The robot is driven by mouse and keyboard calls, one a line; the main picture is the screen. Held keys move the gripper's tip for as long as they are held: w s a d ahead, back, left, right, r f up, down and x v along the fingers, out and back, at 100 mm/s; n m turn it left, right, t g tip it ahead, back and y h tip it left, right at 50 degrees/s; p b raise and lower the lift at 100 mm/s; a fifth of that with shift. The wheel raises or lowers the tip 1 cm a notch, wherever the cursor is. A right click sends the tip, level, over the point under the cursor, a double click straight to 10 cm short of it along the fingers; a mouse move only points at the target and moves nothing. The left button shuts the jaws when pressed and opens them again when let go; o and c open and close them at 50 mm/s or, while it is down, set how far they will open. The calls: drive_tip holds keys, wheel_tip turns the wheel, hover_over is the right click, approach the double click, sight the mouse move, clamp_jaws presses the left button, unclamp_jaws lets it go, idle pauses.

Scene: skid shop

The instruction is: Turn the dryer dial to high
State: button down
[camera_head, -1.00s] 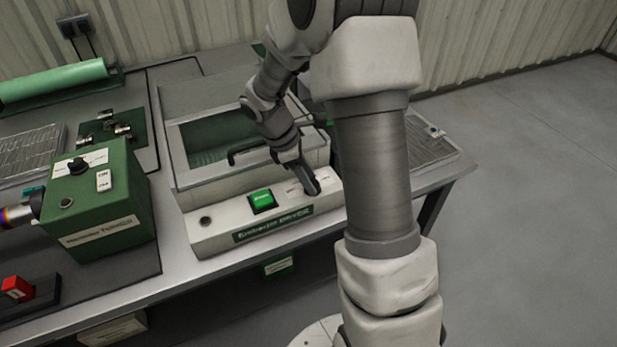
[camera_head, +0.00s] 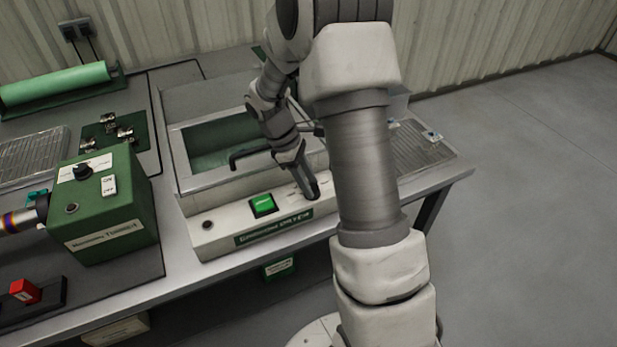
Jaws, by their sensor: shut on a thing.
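The dryer (camera_head: 222,235) is a pale box on the bench with a hollow green-lined top and a sloping front panel. A lit green button (camera_head: 263,205) sits mid-panel, and a green label strip (camera_head: 272,227) runs below it. My gripper (camera_head: 312,193) reaches down to the right part of this panel. It is shut on the dryer dial, which its fingers hide almost wholly. Faint markings show on the panel just left of the fingers. The dial's setting cannot be read.
A dark handle (camera_head: 250,152) stands out from the dryer just behind the panel. A green control box (camera_head: 105,215) with a black knob stands at left. A red switch (camera_head: 25,291) is at front left. A wire rack (camera_head: 420,145) lies right of the dryer.

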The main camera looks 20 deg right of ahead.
drive_tip(key=m+p, duration=0.1)
drive_tip(key=m, duration=0.1)
drive_tip(key=m+g+y+p, duration=0.1)
drive_tip(key=m, duration=0.1)
drive_tip(key=shift+w+d+r+m+p, duration=0.15)
drive_tip(key=shift+m+p, duration=0.15)
drive_tip(key=shift+m, duration=0.1)
drive_tip(key=m+y+p, duration=0.1)
drive_tip(key=m, duration=0.1)
drive_tip(key=m+y+p, duration=0.1)
drive_tip(key=m, duration=0.2)
drive_tip(key=shift+d+g+y, duration=0.2)
drive_tip(key=shift+g+y, duration=0.1)
drive_tip(key=m+y, duration=0.1)
drive_tip(key=m, duration=0.2)
drive_tip(key=m+y+p, duration=0.1)
drive_tip(key=m, duration=0.1)
drive_tip(key=shift+d+m, duration=0.2)
drive_tip(key=shift+m, duration=0.2)
drive_tip(key=m, duration=0.2)
drive_tip(key=m+t+y, duration=0.1)
drive_tip(key=m, duration=0.2)
drive_tip(key=shift+d+t+p, duration=0.15)
drive_tip(key=shift+t+p, duration=0.15)
drive_tip(key=shift+p, duration=0.1)
drive_tip(key=shift+m+y, duration=0.3)
drive_tip(key=shift+c, duration=2.2)
unclamp_jaws()
